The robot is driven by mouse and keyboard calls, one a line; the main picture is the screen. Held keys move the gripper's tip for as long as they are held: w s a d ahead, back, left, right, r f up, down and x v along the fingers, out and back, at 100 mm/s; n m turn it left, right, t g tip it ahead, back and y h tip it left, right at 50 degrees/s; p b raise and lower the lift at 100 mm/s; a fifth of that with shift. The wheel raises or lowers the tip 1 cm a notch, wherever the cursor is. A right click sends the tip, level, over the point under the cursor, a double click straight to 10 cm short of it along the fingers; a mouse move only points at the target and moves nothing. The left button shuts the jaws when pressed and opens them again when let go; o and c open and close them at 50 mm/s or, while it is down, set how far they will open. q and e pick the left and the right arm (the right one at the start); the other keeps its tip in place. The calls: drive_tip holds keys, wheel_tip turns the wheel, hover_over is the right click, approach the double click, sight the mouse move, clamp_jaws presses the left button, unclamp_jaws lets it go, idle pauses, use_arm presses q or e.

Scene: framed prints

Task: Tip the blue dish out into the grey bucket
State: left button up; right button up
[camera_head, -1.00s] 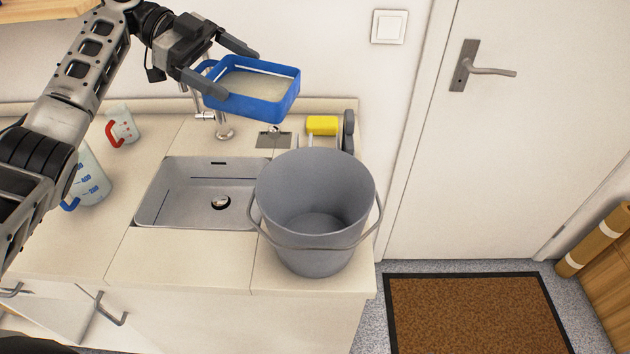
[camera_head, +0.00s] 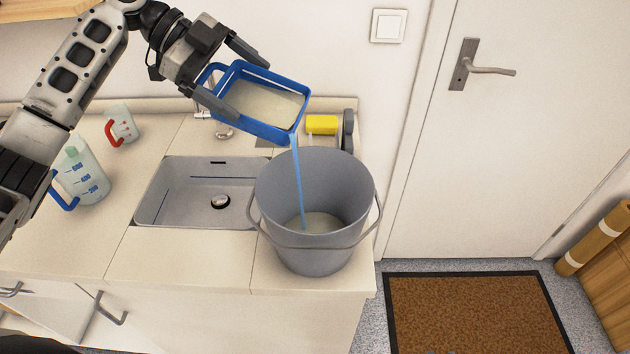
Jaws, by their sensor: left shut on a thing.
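The blue dish (camera_head: 262,128) is held up above the back of the counter, tilted with its lower right corner down toward the bucket. Pale liquid (camera_head: 262,104) lies in it. A thin blue-looking stream (camera_head: 297,175) runs from that corner down into the grey bucket (camera_head: 315,262). The bucket stands upright on the counter right of the sink, its wire handle down at the front. Pale liquid (camera_head: 318,222) covers part of its bottom. My left gripper (camera_head: 248,82) is shut on the dish at its left end. My right gripper is not in view.
A sink (camera_head: 165,190) is set in the counter left of the bucket, its tap partly hidden behind the dish. A yellow sponge (camera_head: 322,124) lies behind the bucket. A blue-handled jug (camera_head: 84,172) and red-handled jug (camera_head: 121,124) stand at left. A door (camera_head: 500,140) is at right.

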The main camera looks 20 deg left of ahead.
use_arm(q)
drive_tip(key=shift+s+d+r+y, duration=0.4)
drive_tip(key=shift+s+d+r, duration=0.1)
drive_tip(key=shift+d+r, duration=0.2)
idle(0.5)
drive_tip(key=shift+s+d+f+m+t+y, duration=0.1)
drive_tip(key=shift+s+d+m+t+y, duration=0.1)
drive_tip(key=shift+m+t+y, duration=0.1)
drive_tip(key=shift+s+d, duration=0.1)
drive_tip(key=shift+d, duration=0.15)
drive_tip(key=shift+s+d, duration=0.15)
